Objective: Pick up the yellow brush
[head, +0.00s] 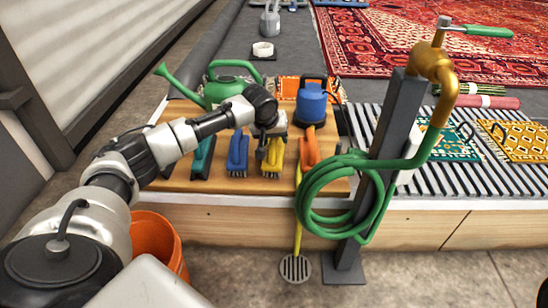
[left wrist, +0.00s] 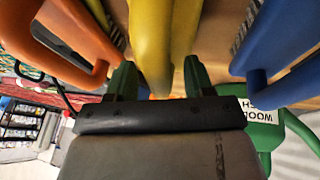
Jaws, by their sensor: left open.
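The yellow brush (head: 271,166) lies on the wooden top, bristles toward the front, between a blue brush and an orange tool. My left gripper (head: 271,137) is over its handle and hides part of it. In the left wrist view, the yellow handle (left wrist: 160,45) reaches between the two green fingertips of my open left gripper (left wrist: 160,82). I cannot tell whether either finger touches it. My right gripper is not in view.
Close beside the yellow brush are the blue brush (head: 237,153) and the orange tool (head: 308,149). Behind stand a blue machine (head: 311,104) and a green watering can (head: 229,92). A post with a coiled green hose (head: 315,200) stands to the right.

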